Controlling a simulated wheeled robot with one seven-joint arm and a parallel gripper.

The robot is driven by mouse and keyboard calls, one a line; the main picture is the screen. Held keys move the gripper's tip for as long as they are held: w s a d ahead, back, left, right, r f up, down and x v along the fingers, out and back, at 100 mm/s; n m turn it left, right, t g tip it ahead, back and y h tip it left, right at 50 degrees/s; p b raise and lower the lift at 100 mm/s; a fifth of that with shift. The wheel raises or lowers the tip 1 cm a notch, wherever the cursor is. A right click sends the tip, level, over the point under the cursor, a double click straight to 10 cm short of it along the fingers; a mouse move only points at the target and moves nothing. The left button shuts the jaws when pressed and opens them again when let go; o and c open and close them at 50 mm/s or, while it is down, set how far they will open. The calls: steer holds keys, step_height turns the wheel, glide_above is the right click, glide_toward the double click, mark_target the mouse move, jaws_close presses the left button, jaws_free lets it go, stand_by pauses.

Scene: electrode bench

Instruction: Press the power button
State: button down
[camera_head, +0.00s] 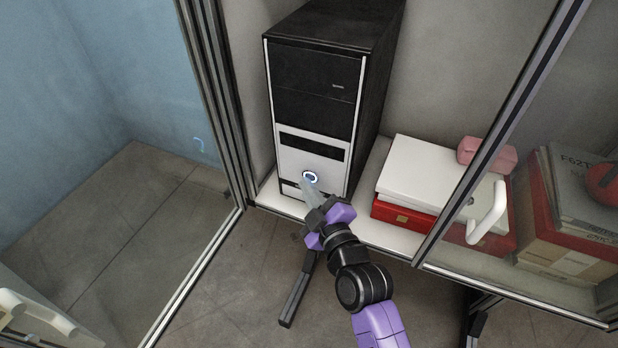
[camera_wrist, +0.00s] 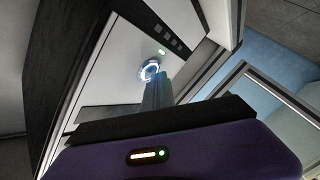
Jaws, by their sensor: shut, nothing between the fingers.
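The power button (camera_head: 310,176) is a round button with a glowing white-blue ring, low on the silver front of a black computer tower (camera_head: 318,92). The tower stands upright on a white shelf. My gripper (camera_head: 306,184) is shut and empty, its fingertips just in front of the button. In the wrist view the button (camera_wrist: 150,69) shows at the end of my closed fingers (camera_wrist: 156,84), which cover part of its lower edge. I cannot tell whether the fingertips touch it.
A metal frame post (camera_head: 222,110) stands left of the tower. Right of it on the shelf (camera_head: 375,232) are a white box (camera_head: 425,170) on a red one and a pink block (camera_head: 486,154). A slanted frame bar (camera_head: 500,135) crosses in front of these. Stacked boxes (camera_head: 575,200) stand farther right.

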steer(key=shift+s+a, duration=0.15)
steer(key=shift+s, duration=0.3)
steer(key=s+a+p, duration=0.2)
steer(key=s+p, duration=0.3)
steer(key=shift+s, duration=0.35)
stand_by(0.5)
